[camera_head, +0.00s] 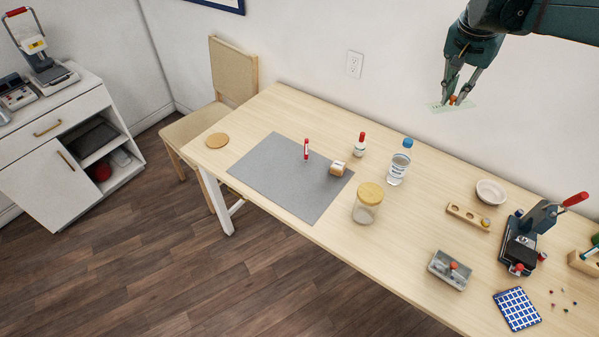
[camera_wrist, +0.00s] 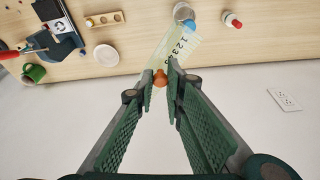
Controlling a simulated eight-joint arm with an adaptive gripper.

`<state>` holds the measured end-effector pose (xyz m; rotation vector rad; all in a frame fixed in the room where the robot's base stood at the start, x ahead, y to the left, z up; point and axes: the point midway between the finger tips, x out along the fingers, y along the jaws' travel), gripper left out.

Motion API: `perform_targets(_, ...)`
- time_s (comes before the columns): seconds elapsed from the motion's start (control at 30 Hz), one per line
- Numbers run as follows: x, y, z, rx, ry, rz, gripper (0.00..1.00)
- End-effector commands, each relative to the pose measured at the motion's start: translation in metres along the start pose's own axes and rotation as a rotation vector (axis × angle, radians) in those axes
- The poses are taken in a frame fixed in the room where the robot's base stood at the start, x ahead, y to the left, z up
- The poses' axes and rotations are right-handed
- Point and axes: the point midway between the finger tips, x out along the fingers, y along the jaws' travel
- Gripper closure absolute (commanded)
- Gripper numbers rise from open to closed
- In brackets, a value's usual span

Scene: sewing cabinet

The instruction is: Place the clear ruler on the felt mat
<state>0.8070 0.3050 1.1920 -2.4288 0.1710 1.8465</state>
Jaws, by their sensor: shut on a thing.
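The clear ruler (camera_wrist: 178,46) is a pale green see-through strip with black numbers and an orange knob (camera_wrist: 160,78). My gripper (camera_wrist: 161,84) is shut on the knob in the wrist view. In the head view my gripper (camera_head: 455,97) holds the ruler (camera_head: 440,107) in the air above the back right of the table, near the wall. The grey felt mat (camera_head: 265,180) lies flat on the left part of the table, well apart from the ruler.
A lidded jar (camera_head: 367,204), a blue-capped bottle (camera_head: 399,163) and a red-capped bottle (camera_head: 360,145) stand right of the mat. A white bowl (camera_head: 491,191), a wooden holder (camera_head: 467,216), a grey tray (camera_head: 441,274) and a press (camera_head: 525,240) are farther right. The mat's left and front parts are clear.

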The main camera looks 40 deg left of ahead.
Motion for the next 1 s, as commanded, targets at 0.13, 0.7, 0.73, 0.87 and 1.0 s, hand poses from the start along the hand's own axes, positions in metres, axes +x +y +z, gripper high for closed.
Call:
perform_targets(0.13, -0.003, -0.047, 0.013, -0.057, 0.000, -0.016, 0.99)
perform_targets(0.7, -0.018, -0.211, 0.087, -0.269, 0.000, -0.075, 0.99)
perform_targets(0.73, -0.019, -0.220, 0.092, -0.280, 0.000, -0.078, 0.99)
perform_targets(0.87, -0.023, -0.255, 0.114, -0.327, 0.000, -0.091, 0.99)
perform_targets(1.0, -0.029, -0.293, 0.141, -0.378, 0.000, -0.105, 0.99)
